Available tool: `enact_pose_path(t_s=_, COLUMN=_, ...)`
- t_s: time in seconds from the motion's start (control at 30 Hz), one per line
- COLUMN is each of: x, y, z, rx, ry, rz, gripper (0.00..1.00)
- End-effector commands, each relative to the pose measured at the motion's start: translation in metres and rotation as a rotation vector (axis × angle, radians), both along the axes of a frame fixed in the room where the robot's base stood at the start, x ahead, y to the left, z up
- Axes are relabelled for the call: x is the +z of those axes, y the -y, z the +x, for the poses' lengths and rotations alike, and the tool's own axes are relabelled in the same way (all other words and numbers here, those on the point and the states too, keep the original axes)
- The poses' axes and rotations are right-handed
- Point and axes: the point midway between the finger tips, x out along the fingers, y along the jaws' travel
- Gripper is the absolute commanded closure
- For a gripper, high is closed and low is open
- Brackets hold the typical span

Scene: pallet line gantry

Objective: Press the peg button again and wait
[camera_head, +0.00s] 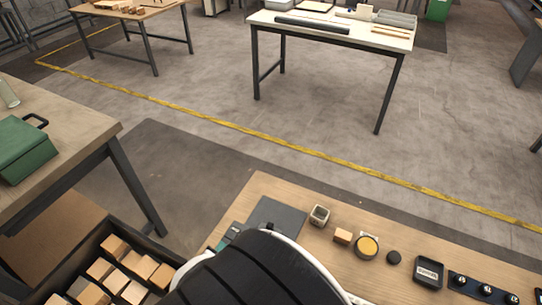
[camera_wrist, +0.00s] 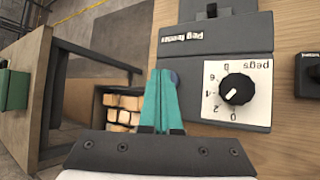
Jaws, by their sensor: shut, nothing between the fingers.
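The peg feeder (camera_wrist: 222,52) is a dark grey box with a "peg feeder" label and a white "pegs" dial plate with a black knob (camera_wrist: 236,89). A small bluish round button (camera_wrist: 175,77) shows at its left side, mostly hidden behind my fingers. My gripper (camera_wrist: 161,73) has teal fingers, shut together and empty, with their tips at the button. I cannot tell whether they touch it.
A dark crate (camera_head: 38,273) of wooden blocks stands left of the feeder's wooden table. On that table are a small cup (camera_head: 319,215), a wooden block (camera_head: 342,236), a yellow disc (camera_head: 367,247), a black tray (camera_head: 428,272) and a row of black knobs (camera_head: 485,291).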

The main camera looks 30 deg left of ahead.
Motion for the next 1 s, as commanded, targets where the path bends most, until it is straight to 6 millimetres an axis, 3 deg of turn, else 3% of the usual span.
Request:
enact_pose_path(t_s=0.47, x=-0.002, y=0.0, z=0.0, rx=0.001, ry=0.0, rz=-0.001, gripper=1.0)
enact_pose_path(t_s=1.0, x=0.016, y=0.0, z=0.0, rx=0.001, ry=0.0, rz=-0.001, gripper=1.0)
